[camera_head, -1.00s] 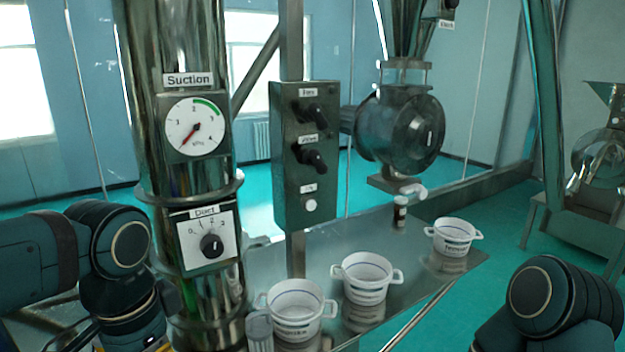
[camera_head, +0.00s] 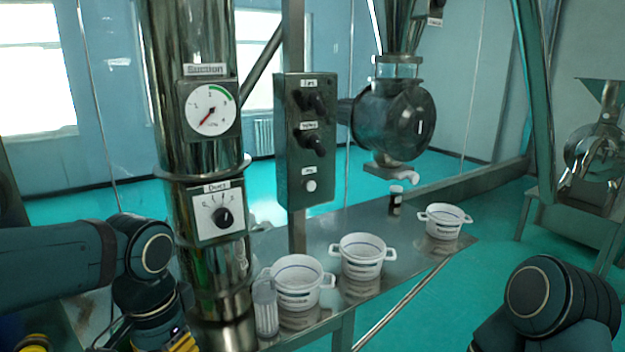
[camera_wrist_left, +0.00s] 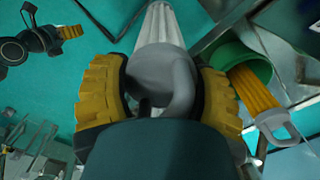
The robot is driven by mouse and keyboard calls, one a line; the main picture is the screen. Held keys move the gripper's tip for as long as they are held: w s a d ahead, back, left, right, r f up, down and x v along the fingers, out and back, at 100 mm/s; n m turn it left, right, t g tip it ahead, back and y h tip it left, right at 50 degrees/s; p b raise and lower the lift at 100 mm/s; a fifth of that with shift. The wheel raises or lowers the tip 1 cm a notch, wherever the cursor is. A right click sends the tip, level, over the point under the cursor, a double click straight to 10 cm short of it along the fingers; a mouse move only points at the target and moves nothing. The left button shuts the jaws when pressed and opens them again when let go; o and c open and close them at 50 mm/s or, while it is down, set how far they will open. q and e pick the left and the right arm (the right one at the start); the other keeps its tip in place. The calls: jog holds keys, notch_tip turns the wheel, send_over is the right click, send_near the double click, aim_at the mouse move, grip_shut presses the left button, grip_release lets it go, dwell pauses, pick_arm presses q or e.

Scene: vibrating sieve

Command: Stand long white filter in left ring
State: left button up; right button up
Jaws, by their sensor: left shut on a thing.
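The left wrist view shows a long white ribbed filter (camera_wrist_left: 161,28) with a grey cap (camera_wrist_left: 165,75). My left gripper (camera_wrist_left: 163,68) is shut on this cap from both sides with its yellow fingers. The filter points away from the camera, and its far end runs out of the top of the picture. In the head view my left wrist is low at the left, with a bit of yellow finger (camera_head: 182,342) at the bottom edge. What looks like my right gripper (camera_wrist_left: 72,32) is at the upper left of the left wrist view. I cannot make out the left ring.
A green tub (camera_wrist_left: 225,57) with a yellow filter (camera_wrist_left: 255,90) is right of my left gripper. White pots (camera_head: 298,283), (camera_head: 361,257), (camera_head: 444,220) and a clear jar (camera_head: 265,307) stand on the metal table. A steel duct (camera_head: 190,130) rises close to my left arm.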

pick_arm(q)
jog(key=w+d+f+n+b, duration=0.1)
jog(key=w+f+n+b, duration=0.15)
jog(key=f, duration=0.55)
jog(key=w+d+f+n+b, duration=0.1)
jog(key=w+f, duration=0.3)
jog(key=f, duration=0.4)
jog(key=w+d+f+n+b, duration=0.15)
jog(key=w+f, duration=0.25)
jog(key=f, duration=0.4)
jog(key=s+f, duration=0.4)
jog(key=f, duration=0.2)
jog(key=shift+s+a, duration=0.35)
jog(key=shift+a, duration=0.05)
